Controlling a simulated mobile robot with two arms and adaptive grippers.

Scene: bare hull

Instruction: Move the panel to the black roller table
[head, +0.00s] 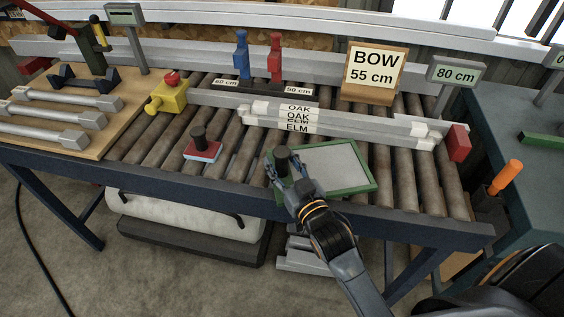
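A panel with a green frame and a pale grey face (338,165) lies at the front of the roller table, or just above its rollers; I cannot tell which. A black knob (282,156) stands at its left end. My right gripper (284,165) is at this knob, with fingers beside it; whether they press on it is unclear. The gripper and wrist hide the panel's left part. The roller table has brown-grey rollers (411,190) in a dark blue-black frame (150,182). My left gripper is out of view.
A small red block with a black knob (203,149) sits left of the panel. Behind lie pale bars labelled OAK and ELM (345,124), a yellow block (168,97) and a BOW 55 cm sign (373,72). A wooden board with grey bars (60,115) is at left.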

